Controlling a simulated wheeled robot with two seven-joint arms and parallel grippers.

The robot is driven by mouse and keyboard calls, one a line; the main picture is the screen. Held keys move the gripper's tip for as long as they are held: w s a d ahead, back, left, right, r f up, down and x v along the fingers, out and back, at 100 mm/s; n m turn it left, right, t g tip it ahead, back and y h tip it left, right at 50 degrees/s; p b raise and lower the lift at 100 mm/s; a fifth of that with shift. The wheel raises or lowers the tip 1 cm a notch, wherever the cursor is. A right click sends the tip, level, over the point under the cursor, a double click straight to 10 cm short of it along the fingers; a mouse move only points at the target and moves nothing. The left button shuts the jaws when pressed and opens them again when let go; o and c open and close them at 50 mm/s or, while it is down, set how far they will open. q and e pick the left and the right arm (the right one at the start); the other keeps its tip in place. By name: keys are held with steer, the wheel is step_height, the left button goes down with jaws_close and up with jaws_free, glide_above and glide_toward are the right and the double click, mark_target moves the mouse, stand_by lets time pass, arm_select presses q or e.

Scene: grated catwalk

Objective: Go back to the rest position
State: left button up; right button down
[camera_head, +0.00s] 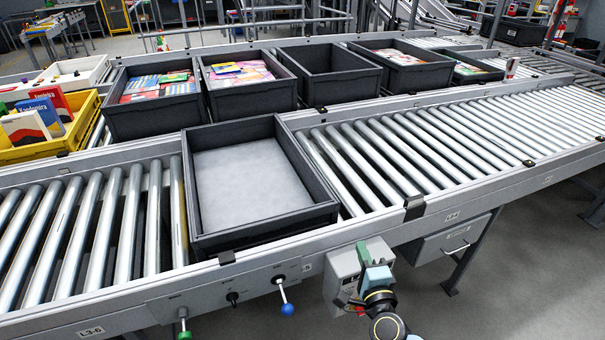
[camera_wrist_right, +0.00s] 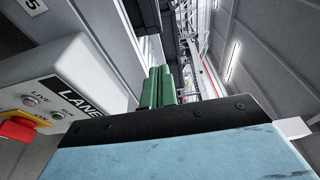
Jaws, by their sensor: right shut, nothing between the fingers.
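My right gripper (camera_head: 362,250) is at the lower middle of the head view, in front of the conveyor's near side rail. It overlaps a grey control box (camera_head: 343,271) in the picture. In the right wrist view its green fingers (camera_wrist_right: 157,88) are together with nothing between them. The same control box (camera_wrist_right: 70,88), marked LANE, stands to the left of the fingers there, with a red button (camera_wrist_right: 18,130). I cannot tell the exact gap between gripper and box. My left gripper is not in view.
An empty dark tray (camera_head: 262,224) sits on the near rollers. Levers with a blue knob (camera_head: 287,309) and a green knob (camera_head: 184,335) stick out below the rail. Several crates, including a yellow one (camera_head: 30,153), stand behind. Rollers to the right (camera_head: 440,140) are clear.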

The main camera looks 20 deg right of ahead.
steer(key=s+a+f+n+g+y, duration=0.2)
steer(key=s+f+n, duration=0.2)
steer(key=f, duration=0.4)
steer(key=s+a+f+n+g+y, duration=0.1)
steer(key=s+a+f+n+g, duration=0.1)
steer(key=s+f+n, duration=0.45)
steer(key=s+a+f+n+g+y, duration=0.1)
steer(key=a+f+n+g+y, duration=0.15)
steer(key=f, duration=0.75)
steer(key=s+f+n+g, duration=0.3)
steer(key=s+f, duration=0.2)
steer(key=s, duration=0.4)
steer(key=s+f+n+g, duration=0.3)
steer(key=s+f+n, duration=0.1)
steer(key=s, duration=0.5)
steer(key=s+f+n+g, duration=0.3)
steer(key=s+f, duration=0.3)
steer(key=s, duration=0.4)
steer(key=shift+a+n+g+h, duration=0.3)
steer(key=shift+g+h, duration=0.15)
